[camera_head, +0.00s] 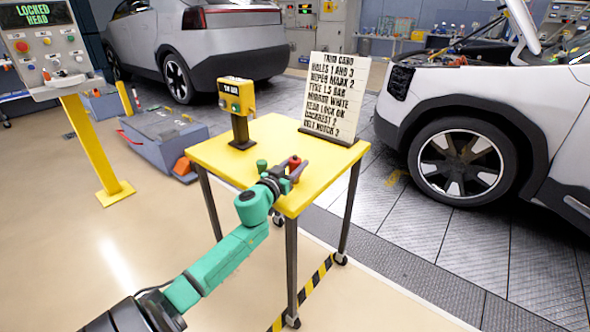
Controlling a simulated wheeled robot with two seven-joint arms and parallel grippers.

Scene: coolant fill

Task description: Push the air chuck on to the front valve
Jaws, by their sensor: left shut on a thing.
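My left gripper (292,174) is over the front part of the yellow table (230,153), at the end of my green arm. It is shut on a small red thing (295,161), which could be the air chuck; its shape is partly hidden by the fingers. The front wheel (461,160) of the white car stands to the right, well apart from the gripper. Its valve is too small to make out. My right gripper is not in view.
A small green thing (261,165) stands beside the gripper. A control panel (45,48) stands at left. Floor is clear between table and wheel.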

